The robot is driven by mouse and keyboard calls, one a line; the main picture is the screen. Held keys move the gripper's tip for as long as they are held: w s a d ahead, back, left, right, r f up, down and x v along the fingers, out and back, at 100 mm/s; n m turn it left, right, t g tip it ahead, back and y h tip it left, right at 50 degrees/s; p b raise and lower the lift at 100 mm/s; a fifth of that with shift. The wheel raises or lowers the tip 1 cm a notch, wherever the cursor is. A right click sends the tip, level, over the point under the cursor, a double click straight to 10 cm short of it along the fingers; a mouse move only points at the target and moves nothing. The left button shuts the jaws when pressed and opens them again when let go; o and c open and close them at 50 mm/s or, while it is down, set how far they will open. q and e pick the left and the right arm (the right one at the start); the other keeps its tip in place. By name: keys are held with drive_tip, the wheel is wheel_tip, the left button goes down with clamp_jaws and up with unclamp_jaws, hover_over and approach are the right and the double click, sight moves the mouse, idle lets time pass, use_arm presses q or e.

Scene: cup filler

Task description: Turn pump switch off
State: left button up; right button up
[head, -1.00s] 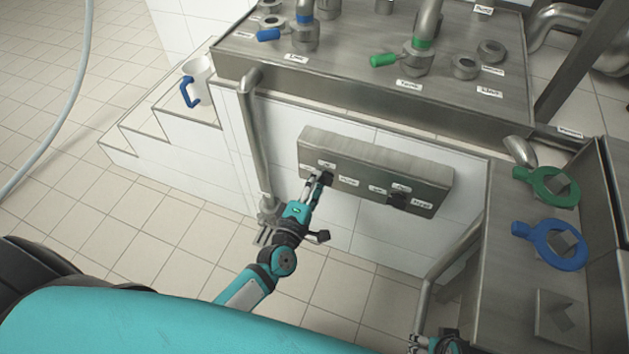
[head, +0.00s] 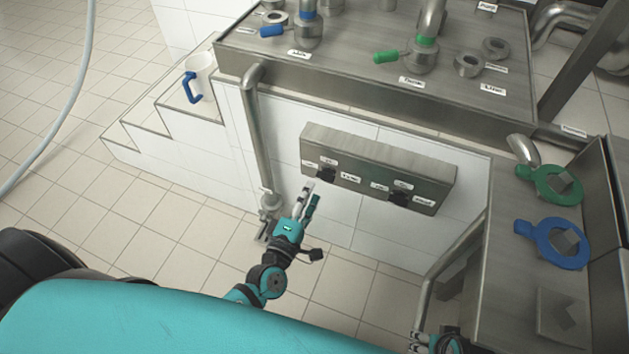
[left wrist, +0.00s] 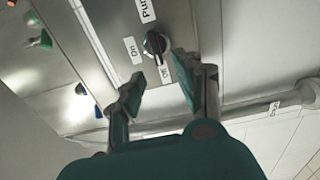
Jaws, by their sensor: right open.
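The grey control panel (head: 375,165) is on the white tiled wall and carries two black rotary switches. The left switch (head: 326,171) sits beside small labels. In the left wrist view a black knob (left wrist: 155,43) sits by "On" and "Off" labels and a partly cut label starting "Pu". One end of the knob lies near the "Off" label, but I cannot surely tell its setting. My left gripper (head: 310,193) is open and empty, just below the left switch and apart from it; its fingers (left wrist: 160,83) also show in the left wrist view. My right gripper (head: 432,343) is open at the bottom edge.
A second switch (head: 399,199) is at the panel's right. A metal bench (head: 515,290) with green and blue rings is at the right. A white cup (head: 201,77) stands on the steps. Floor below is clear.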

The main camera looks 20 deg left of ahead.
use_arm(q)
drive_tip(key=s, duration=0.6)
drive_tip(key=shift+s+a, duration=0.15)
drive_tip(key=shift+s, duration=0.1)
drive_tip(key=s+d+f+m+g+h, duration=0.35)
drive_tip(key=d+f+m+g, duration=0.4)
drive_tip(key=m, duration=0.55)
drive_tip(key=s+a+f+m+g+y+p, duration=0.4)
drive_tip(key=s+a+f+m+g+p, duration=0.3)
drive_tip(key=s+a+f+g+p, duration=0.5)
drive_tip(key=s+a+f+t+p, duration=0.1)
drive_tip(key=s+f+p, duration=0.1)
drive_tip(key=s, duration=0.6)
drive_tip(key=s+f+t+p, duration=0.1)
drive_tip(key=s+p, duration=0.3)
drive_tip(key=s, duration=0.4)
drive_tip(key=shift+a+f+p, duration=0.3)
drive_tip(key=shift+a+f, duration=0.05)
drive_tip(key=shift+a, duration=0.05)
use_arm(e)
drive_tip(key=s+d+f+g, duration=0.1)
drive_tip(key=s+f, duration=0.3)
drive_tip(key=s, duration=0.5)
drive_tip(key=s+d+f, duration=0.2)
drive_tip(key=s+f, duration=0.2)
drive_tip(key=s, duration=0.6)
drive_tip(key=shift+s+d+f+g, duration=0.15)
drive_tip(key=shift+s+f+g, duration=0.15)
drive_tip(key=shift+g, duration=0.1)
